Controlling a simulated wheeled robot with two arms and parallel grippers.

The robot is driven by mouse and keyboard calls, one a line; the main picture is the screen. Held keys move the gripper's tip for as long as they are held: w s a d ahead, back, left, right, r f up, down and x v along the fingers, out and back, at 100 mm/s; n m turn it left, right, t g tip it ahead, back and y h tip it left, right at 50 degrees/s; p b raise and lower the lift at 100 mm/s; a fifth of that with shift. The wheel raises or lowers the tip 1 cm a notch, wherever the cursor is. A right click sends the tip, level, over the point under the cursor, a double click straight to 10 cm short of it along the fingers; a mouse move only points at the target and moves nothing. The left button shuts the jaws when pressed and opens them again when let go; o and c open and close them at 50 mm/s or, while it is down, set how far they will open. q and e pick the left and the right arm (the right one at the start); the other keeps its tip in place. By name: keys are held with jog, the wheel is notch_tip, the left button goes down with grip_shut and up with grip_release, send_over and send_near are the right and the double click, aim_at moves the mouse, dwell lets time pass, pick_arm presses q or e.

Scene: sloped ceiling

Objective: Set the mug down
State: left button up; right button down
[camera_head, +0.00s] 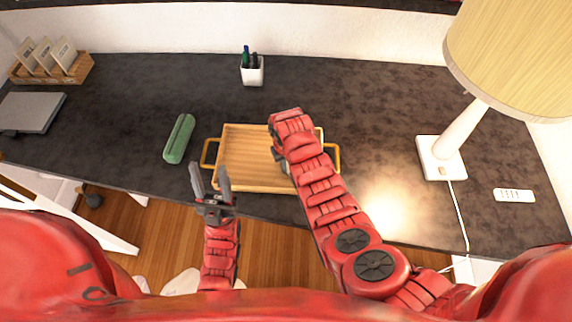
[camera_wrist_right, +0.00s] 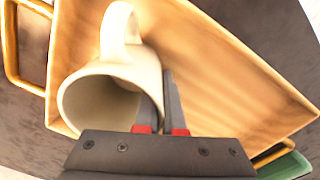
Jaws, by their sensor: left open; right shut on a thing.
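The cream mug (camera_wrist_right: 122,72) shows in the right wrist view over the wooden tray (camera_head: 238,158). Its handle points to the top of that view and its open mouth faces the lower left. My right gripper (camera_wrist_right: 166,98) is shut on the mug's rim wall, with one finger inside the mouth and one outside. I cannot tell whether the mug touches the tray floor. In the head view my right forearm mostly hides the mug and right gripper. My left gripper (camera_head: 210,178) is open and empty, in front of the tray near the desk's front edge.
A green case (camera_head: 179,138) lies left of the tray. A white pen cup (camera_head: 252,72) stands behind it. A lamp (camera_head: 440,158) and a white power strip (camera_head: 514,195) are at the right. A grey laptop-like slab (camera_head: 30,111) and a card box (camera_head: 52,67) sit far left.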

jog(key=shift+f, duration=0.1)
jog(key=c, duration=1.5)
grip_release()
jog(key=o, duration=0.5)
